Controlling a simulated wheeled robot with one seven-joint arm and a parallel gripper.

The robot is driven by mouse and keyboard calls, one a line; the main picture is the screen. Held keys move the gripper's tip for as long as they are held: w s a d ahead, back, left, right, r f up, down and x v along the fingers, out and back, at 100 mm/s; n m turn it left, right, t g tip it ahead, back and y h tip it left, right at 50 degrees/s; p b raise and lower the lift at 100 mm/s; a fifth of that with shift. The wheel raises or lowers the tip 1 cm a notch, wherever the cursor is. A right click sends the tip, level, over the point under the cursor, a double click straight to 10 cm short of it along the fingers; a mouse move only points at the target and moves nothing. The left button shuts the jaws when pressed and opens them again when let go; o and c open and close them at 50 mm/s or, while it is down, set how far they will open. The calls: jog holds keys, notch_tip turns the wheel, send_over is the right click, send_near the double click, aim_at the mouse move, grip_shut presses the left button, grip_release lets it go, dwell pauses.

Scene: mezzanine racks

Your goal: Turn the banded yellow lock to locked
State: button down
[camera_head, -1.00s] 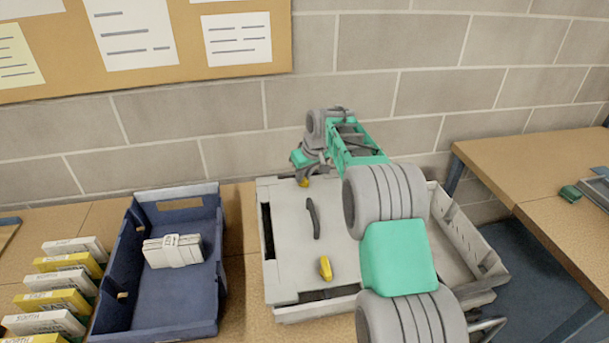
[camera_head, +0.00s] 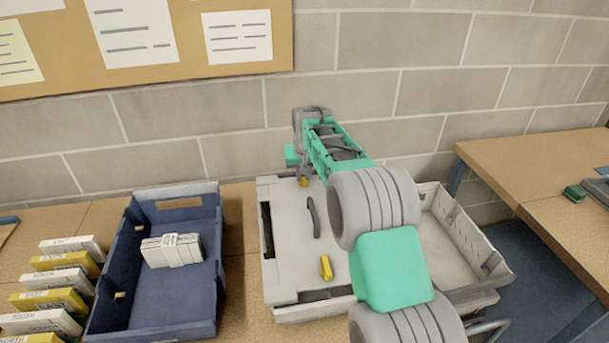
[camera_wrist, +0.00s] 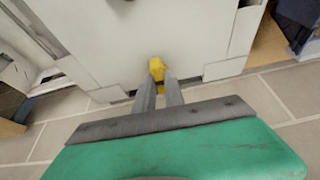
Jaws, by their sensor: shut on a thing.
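A pale grey case with a lid (camera_head: 285,235) lies on the bench. It bears two yellow locks and a dark curved handle (camera_head: 313,217) between them. The far yellow lock (camera_head: 303,182) is at the lid's back edge; it also shows in the wrist view (camera_wrist: 156,67). The near yellow lock (camera_head: 326,268) is by the front edge, with nothing touching it. My gripper (camera_wrist: 161,80) is shut on the far lock, its two grey fingers on either side. In the head view my gripper (camera_head: 303,176) partly hides this lock. I cannot make out bands on either lock.
A blue tray (camera_head: 102,288) holding a banded white bundle (camera_head: 172,250) stands left of the case. Several white and yellow boxes (camera_head: 55,280) line up farther left. A block wall (camera_head: 240,130) rises close behind. Another table (camera_head: 540,165) stands at right.

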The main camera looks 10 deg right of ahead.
jog(key=c, duration=1.4)
grip_release()
jog(key=b+v, duration=0.1)
jog(key=v, duration=0.6)
jog(key=shift+r, duration=0.35)
jog(key=shift+s, duration=0.15)
